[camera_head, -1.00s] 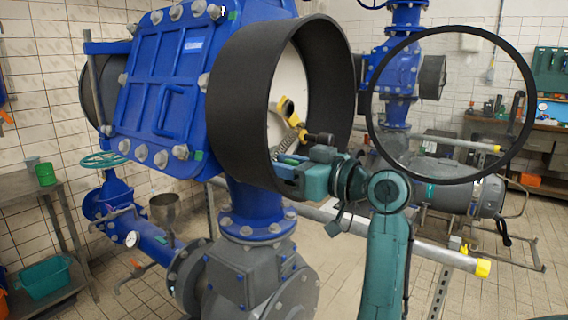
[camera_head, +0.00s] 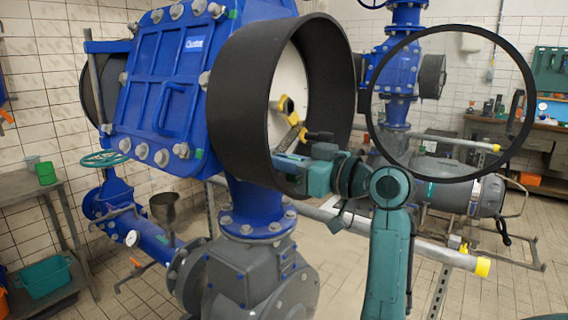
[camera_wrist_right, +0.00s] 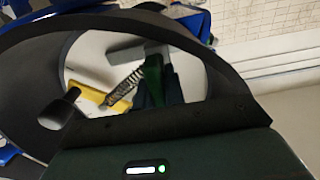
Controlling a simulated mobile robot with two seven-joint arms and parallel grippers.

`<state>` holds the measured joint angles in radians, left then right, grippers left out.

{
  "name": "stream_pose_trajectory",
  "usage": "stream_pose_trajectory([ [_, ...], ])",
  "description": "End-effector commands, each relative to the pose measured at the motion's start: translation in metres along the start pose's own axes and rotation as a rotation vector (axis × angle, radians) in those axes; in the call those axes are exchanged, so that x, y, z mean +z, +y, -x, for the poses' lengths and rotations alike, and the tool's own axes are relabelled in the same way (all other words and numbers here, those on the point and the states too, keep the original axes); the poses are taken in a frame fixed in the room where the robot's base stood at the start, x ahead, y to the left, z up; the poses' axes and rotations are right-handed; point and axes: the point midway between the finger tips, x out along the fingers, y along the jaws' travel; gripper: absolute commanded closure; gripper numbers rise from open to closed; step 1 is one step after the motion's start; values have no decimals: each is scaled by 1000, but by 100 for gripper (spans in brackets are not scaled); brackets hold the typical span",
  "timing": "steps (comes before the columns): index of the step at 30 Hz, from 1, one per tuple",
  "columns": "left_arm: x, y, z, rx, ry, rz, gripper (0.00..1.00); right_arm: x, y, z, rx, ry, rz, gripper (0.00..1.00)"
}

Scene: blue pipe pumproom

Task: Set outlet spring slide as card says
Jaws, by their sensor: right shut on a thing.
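The outlet (camera_head: 232,100) is a wide black ring opening on the blue pump housing. Inside it, in the head view, a yellow lever (camera_head: 287,108) with a coil spring stands against a pale disc. The spring (camera_wrist_right: 125,86) also shows in the right wrist view, beside a yellow bar (camera_wrist_right: 88,93) and a black knob (camera_wrist_right: 62,108). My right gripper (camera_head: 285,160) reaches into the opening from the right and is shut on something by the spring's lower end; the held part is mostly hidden. My left gripper is out of view. No card is readable.
A round black hoop (camera_head: 530,90) stands open at the right of the outlet. A grey pipe with a yellow end (camera_head: 482,267) runs below my right arm. A steel table (camera_head: 22,188) stands at the left.

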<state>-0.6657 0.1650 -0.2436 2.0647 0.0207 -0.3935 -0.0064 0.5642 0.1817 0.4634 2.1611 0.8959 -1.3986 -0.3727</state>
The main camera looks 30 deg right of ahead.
Motion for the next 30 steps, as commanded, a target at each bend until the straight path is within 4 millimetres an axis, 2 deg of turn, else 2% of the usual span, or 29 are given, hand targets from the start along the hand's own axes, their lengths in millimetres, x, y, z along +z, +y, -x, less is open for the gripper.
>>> stream_pose_trajectory([
  [1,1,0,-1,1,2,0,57,1,10,0,8,-3,4,100],
  [5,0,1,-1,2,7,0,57,0,22,1,10,-1,3,100],
  [14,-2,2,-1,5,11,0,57,-1,23,1,6,2,0,100],
  [15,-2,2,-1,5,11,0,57,-1,23,1,6,2,0,88],
  [22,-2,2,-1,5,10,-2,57,-1,23,1,6,2,1,69],
  [30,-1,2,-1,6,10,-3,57,-1,23,2,6,2,1,67],
])
